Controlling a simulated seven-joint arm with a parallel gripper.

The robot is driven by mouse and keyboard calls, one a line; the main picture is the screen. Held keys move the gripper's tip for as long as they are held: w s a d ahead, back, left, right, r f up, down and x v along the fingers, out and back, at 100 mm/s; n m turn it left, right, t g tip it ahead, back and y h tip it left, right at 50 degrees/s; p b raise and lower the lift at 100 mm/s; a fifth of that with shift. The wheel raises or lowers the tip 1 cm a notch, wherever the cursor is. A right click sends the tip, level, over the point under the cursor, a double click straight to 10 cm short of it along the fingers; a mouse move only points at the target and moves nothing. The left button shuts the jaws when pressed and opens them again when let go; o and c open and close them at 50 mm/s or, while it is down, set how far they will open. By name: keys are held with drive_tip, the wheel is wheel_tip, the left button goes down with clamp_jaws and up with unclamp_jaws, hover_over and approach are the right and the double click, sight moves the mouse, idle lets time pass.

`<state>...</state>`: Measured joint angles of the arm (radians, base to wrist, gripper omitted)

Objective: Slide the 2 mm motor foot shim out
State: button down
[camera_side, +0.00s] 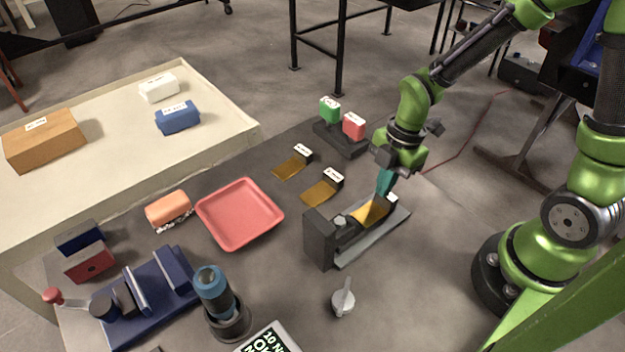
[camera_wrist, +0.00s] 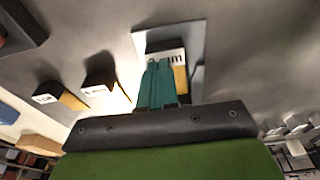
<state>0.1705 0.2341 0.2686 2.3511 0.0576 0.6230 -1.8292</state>
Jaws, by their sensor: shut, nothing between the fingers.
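The 2 mm motor foot shim is a brass plate (camera_side: 370,212) lying on the grey base of the dark motor foot fixture (camera_side: 320,242). Its dark tab with a white label (camera_wrist: 166,54) shows in the wrist view, with "mm" readable and the rest partly covered by my fingers. A strip of its brass also shows there (camera_wrist: 180,79). My gripper (camera_side: 382,192) has teal fingers pointing down at the tab end of the shim. In the wrist view the fingers (camera_wrist: 158,68) are together and empty, in front of the tab. I cannot tell whether they touch it.
Two other brass shims with labelled tabs lie to the left, one nearer (camera_side: 320,194) and one farther (camera_side: 289,170). A red tray (camera_side: 240,242) is left of the fixture. A grey knob (camera_side: 343,299) lies in front. Green and red blocks (camera_side: 341,117) stand behind.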

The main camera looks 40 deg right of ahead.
drive_tip(key=shift+s+d+r, duration=0.3)
drive_tip(key=shift+s+r, duration=0.05)
drive_tip(key=shift+s, duration=0.05)
drive_tip(key=shift+d, duration=0.15)
drive_tip(key=d, duration=1.1)
drive_tip(key=shift+d, duration=0.35)
drive_tip(key=shift+m, duration=0.5)
drive_tip(key=shift+s+m, duration=0.1)
drive_tip(key=shift+m, duration=0.9)
drive_tip(key=shift+s+r+m, duration=0.2)
drive_tip(key=shift+m, duration=1)
drive_tip(key=s+a+r+m+t, duration=0.2)
drive_tip(key=a+r+m, duration=0.3)
drive_tip(key=r+m, duration=0.3)
drive_tip(key=s+a+r+m+t, duration=0.2)
drive_tip(key=a+r+m+t, duration=0.3)
drive_tip(key=r+m, duration=0.3)
wheel_tip(320, 180, up, 4)
drive_tip(key=shift+f+m, duration=0.2)
drive_tip(key=shift+m, duration=0.1)
